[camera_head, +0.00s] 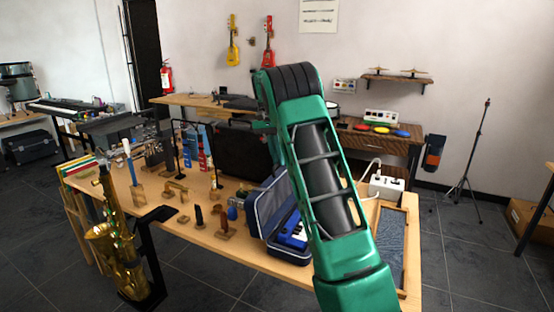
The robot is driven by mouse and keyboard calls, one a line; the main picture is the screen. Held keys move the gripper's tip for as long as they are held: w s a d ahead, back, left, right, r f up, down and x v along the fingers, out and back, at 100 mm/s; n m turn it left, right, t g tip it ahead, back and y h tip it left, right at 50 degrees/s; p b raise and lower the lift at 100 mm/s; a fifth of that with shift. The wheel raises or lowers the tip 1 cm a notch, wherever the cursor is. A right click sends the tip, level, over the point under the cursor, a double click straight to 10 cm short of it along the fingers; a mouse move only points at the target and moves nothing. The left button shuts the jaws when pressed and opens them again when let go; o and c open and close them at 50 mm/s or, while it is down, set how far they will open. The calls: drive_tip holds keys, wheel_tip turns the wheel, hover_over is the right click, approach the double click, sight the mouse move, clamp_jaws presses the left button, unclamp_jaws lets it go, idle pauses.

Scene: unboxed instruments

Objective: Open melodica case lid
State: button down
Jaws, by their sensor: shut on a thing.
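The melodica case (287,252) is dark blue with a pale trim. It stands on the wooden table in the middle of the view, partly behind my green arm. Its lid (266,207) stands raised at a steep angle, with the dark inner side showing. The blue melodica (294,234) with white keys lies in the base. My arm covers the right part of the case and the lid's upper right end. My gripper is hidden behind the arm, so its contact with the lid cannot be seen.
Left on the table (215,237) are small wooden stands, bottles and a large black case (239,152). A saxophone (118,252) stands at the front left. A white power strip (386,187) and a framed dark panel (391,240) lie right of my arm.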

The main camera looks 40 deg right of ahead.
drive_tip(key=shift+d, duration=0.1)
drive_tip(key=c, duration=1.8)
unclamp_jaws()
drive_tip(key=shift+c, duration=0.2)
drive_tip(key=v, duration=1.1)
drive_tip(key=shift+f, duration=0.1)
